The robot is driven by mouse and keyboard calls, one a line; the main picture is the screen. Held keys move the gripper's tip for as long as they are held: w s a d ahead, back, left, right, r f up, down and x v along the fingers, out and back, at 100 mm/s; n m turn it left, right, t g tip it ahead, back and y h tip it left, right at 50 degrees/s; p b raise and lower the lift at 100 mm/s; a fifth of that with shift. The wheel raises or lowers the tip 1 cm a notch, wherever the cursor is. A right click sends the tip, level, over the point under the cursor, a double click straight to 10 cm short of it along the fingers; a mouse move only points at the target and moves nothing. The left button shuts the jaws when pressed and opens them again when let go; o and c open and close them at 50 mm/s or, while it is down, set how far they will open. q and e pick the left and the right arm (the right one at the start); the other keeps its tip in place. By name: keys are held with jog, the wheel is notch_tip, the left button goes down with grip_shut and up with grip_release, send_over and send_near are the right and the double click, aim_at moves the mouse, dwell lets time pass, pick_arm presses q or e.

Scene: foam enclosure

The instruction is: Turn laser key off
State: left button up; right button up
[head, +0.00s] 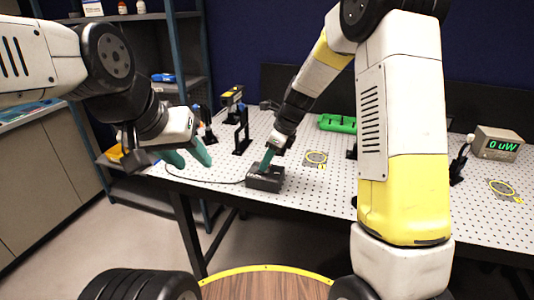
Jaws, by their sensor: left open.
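A small dark box (264,183) sits near the front edge of the perforated white table, with a cable running from it to the left. A bit of red shows on its top; the key itself is too small and too covered to make out. My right gripper (267,161) points down with its green fingertips at the top of this box. Whether its fingers are shut on the key cannot be told. My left gripper (191,158) is open and empty, left of the box by the table's left end. A meter (497,145) at the right reads 0 uW.
Optical mounts (241,130) stand behind and left of the box. A green block (337,123) lies at the back. Shelves (183,60) stand at the back left.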

jog(key=shift+c, duration=0.2)
grip_shut()
